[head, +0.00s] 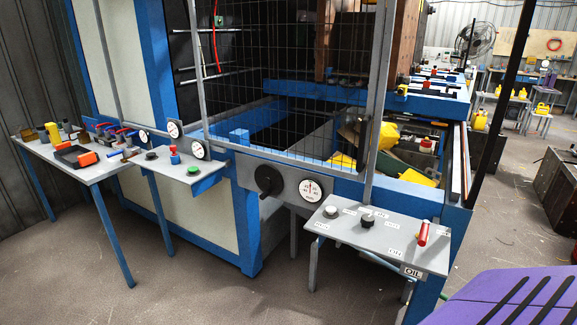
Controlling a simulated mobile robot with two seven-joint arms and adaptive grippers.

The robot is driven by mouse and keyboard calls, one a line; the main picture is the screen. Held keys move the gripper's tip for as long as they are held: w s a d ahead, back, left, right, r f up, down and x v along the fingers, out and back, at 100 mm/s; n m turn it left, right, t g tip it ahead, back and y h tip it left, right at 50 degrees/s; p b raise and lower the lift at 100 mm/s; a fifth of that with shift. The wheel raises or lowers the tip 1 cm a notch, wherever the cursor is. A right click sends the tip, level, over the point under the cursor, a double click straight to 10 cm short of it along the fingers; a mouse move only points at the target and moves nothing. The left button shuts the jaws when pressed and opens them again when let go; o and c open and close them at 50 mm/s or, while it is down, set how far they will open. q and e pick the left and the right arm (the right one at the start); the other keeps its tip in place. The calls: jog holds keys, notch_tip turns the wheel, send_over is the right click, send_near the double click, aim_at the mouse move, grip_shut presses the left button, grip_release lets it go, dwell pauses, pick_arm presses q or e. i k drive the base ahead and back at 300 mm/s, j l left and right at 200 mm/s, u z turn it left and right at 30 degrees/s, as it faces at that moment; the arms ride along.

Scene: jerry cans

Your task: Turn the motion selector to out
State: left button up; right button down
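A grey control panel (345,235) stands at the front right of the blue machine. On it are a pale round button or knob (330,211), a dark-based knob (367,219) and a red-handled lever (422,233). Small labels lie around the knobs, too small to read. The dark-based knob looks like a selector, but I cannot tell for sure which control is the motion selector or which way it points. Neither of my grippers shows in the head view.
A black crank knob (268,180) and a dial gauge (311,190) sit on the machine front behind the panel. A second panel (180,168) and a table with tools (88,168) stand to the left. An OIL sign (412,271) hangs at the panel's front edge. Floor (200,280) is clear at front left.

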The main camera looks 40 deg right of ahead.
aim_at(367, 220)
jog(key=z, duration=1.9)
